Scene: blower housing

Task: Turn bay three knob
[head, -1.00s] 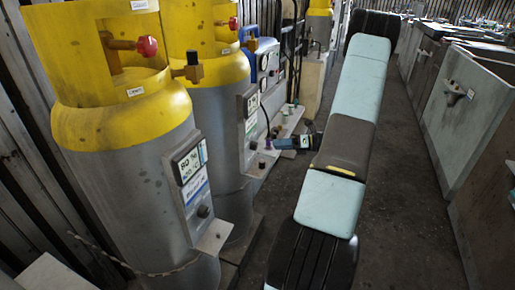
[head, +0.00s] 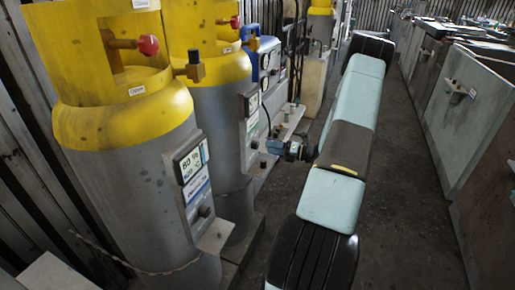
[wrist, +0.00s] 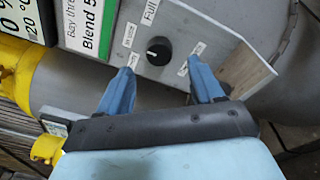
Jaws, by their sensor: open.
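The bay three knob (wrist: 158,50) is a round black dial with a white pointer mark, on a grey panel (wrist: 205,22) in the wrist view. Its mark appears to point left. Small white labels surround it, one reading "Full". My gripper (wrist: 162,64) is open, its two blue fingers spread apart to the lower left and lower right of the knob. I cannot tell whether either finger touches the panel. In the head view my gripper (head: 271,147) is beside the second cylinder's panel, and the knob there is too small to make out clearly.
A "Bay three" sign (wrist: 88,25) is beside the knob, and a bent plate (wrist: 248,70) juts out at right. In the head view, yellow-topped grey cylinders (head: 130,160) line the left. Grey benches (head: 465,110) stand right, with dark floor between.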

